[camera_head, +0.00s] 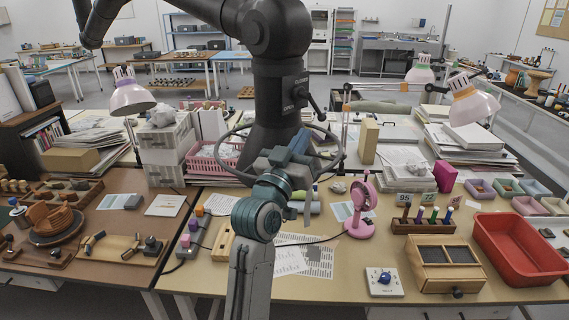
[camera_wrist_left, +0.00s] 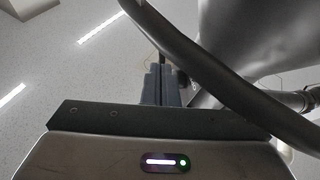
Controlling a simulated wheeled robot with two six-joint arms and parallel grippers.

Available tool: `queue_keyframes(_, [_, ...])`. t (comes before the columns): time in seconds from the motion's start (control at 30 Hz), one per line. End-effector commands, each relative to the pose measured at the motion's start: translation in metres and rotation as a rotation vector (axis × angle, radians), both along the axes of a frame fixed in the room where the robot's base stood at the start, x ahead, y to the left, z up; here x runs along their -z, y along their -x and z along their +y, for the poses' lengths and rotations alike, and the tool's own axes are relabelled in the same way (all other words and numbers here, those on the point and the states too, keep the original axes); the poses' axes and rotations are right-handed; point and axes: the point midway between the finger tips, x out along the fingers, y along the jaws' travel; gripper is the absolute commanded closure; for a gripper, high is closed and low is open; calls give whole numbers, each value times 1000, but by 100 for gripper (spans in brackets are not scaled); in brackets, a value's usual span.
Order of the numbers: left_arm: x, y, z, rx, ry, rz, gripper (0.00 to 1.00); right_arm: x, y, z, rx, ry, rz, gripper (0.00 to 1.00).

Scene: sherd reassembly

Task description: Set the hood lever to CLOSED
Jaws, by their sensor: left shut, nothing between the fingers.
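The dark fume hood (camera_head: 266,135) hangs at the centre from a thick jointed duct. A labelled plate (camera_head: 296,92) sits on the duct, its small lettering hard to read. The black hood lever (camera_head: 314,102) sticks out at the plate's right side and slants down to the right. I cannot tell which mark it points at. My left gripper (camera_head: 300,141) is shut and empty, in front of the hood and below the lever, apart from it. Its closed fingers also show in the left wrist view (camera_wrist_left: 160,83), near the hood's ring (camera_wrist_left: 205,70). My right gripper is not in view.
The hood's thin ring (camera_head: 341,150) surrounds my left gripper's area. A pink magnifier or fan stand (camera_head: 362,207), a red tray (camera_head: 517,247) and a wooden box (camera_head: 443,264) are on the table. A pink-shaded lamp (camera_head: 131,94) stands left. Open air is right of the lever.

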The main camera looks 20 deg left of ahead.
Motion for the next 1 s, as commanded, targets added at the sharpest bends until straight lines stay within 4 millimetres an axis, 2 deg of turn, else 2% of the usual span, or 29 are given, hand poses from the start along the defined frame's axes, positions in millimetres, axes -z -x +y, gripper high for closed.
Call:
queue_keyframes(0.03, [5,13,2,-1,2,-3,100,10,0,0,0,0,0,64])
queue_keyframes(0.2, [4,50,7,-1,1,-2,100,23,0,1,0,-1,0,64])
queue_keyframes(0.4, [1,77,11,1,2,-1,100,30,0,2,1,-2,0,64])
queue_keyframes(0.57, [0,85,12,1,2,0,100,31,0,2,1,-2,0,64])
queue_keyframes(0.87, [0,85,12,0,1,1,100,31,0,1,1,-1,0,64])
queue_keyframes(1.0, [-3,84,19,-27,-13,-25,100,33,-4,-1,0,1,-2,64])
